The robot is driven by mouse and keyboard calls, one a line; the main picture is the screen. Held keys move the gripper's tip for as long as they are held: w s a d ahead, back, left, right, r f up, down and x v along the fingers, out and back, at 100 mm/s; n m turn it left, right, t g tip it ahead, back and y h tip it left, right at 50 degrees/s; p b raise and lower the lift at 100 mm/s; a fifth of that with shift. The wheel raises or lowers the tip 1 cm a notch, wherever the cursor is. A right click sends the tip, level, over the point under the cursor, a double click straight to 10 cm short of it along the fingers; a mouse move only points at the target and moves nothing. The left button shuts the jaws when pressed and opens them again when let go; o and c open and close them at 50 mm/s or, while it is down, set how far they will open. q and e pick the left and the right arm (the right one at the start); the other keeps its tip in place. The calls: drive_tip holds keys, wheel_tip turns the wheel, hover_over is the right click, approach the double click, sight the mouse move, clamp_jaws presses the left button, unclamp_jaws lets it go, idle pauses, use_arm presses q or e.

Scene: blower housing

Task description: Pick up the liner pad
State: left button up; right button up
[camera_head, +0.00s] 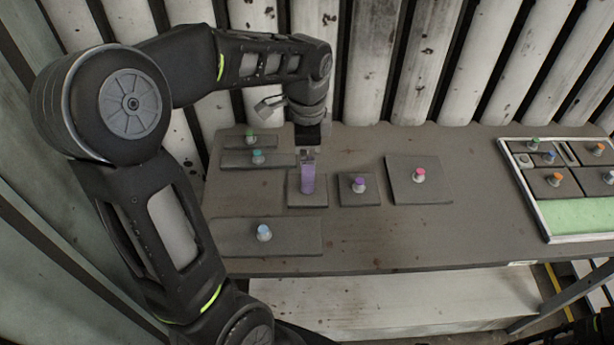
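Several flat dark grey pads with coloured knobs lie on the table; I cannot tell by name which is the liner pad. My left gripper (308,154) points down over a small square pad (307,199) near the middle, at its tall purple knob (307,180). The fingers are small and dark here, so I cannot tell whether they grip the knob. The pad appears to rest on the table.
Nearby are a purple-knob pad (350,197), a pink-knob pad (434,190), a wide blue-knob pad (295,237) and two narrow pads (236,159) at back left. A white-framed tray (547,226) with knobbed pieces and a green area sits right. The table's (440,240) centre right is clear.

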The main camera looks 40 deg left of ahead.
sight(296, 200)
use_arm(q)
drive_tip(key=shift+s, duration=0.1)
drive_tip(key=shift+f, duration=1.3)
drive_tip(key=shift+f, duration=0.1)
drive_tip(key=shift+f+p, duration=0.25)
drive_tip(key=shift+p, duration=0.1)
wheel_tip(296, 200, down, 5)
drive_tip(key=shift+r+p, duration=0.2)
drive_tip(key=shift+p, duration=0.3)
drive_tip(key=shift+d, duration=0.1)
drive_tip(key=shift+c, duration=0.3)
drive_tip(key=c, duration=1.2)
drive_tip(key=shift+r, duration=0.15)
